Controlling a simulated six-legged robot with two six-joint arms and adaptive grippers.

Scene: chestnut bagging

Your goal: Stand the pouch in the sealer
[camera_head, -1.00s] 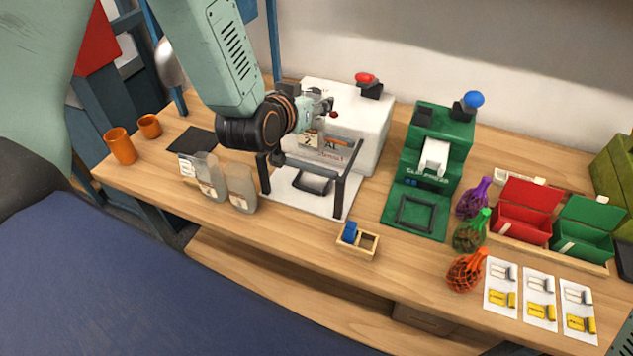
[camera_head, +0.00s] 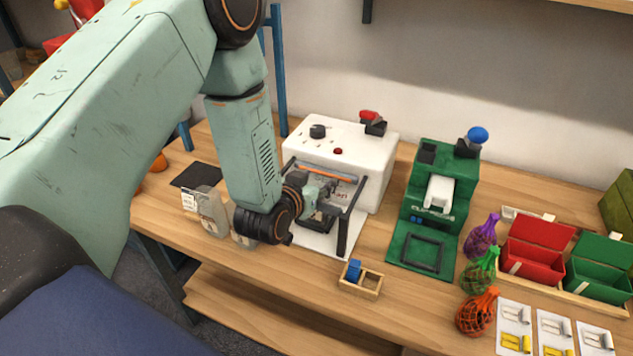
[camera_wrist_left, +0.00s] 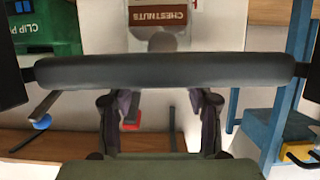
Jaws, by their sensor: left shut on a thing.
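The sealer is the white machine (camera_head: 345,150) with a dark frame and orange bar at its front. My left gripper (camera_head: 322,192) reaches into that frame from the left. It is shut on a pouch, which is mostly hidden behind the gripper and frame in the head view. In the left wrist view a brown and white CHESTNUTS label (camera_wrist_left: 160,14) shows past a dark bar, between the fingers' lines. I cannot tell whether the pouch touches the sealer's base. My right gripper is out of view.
A green clip machine (camera_head: 436,195) stands right of the sealer. Several netted bags, red (camera_head: 532,250) and green (camera_head: 598,268) boxes and cards lie at the right.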

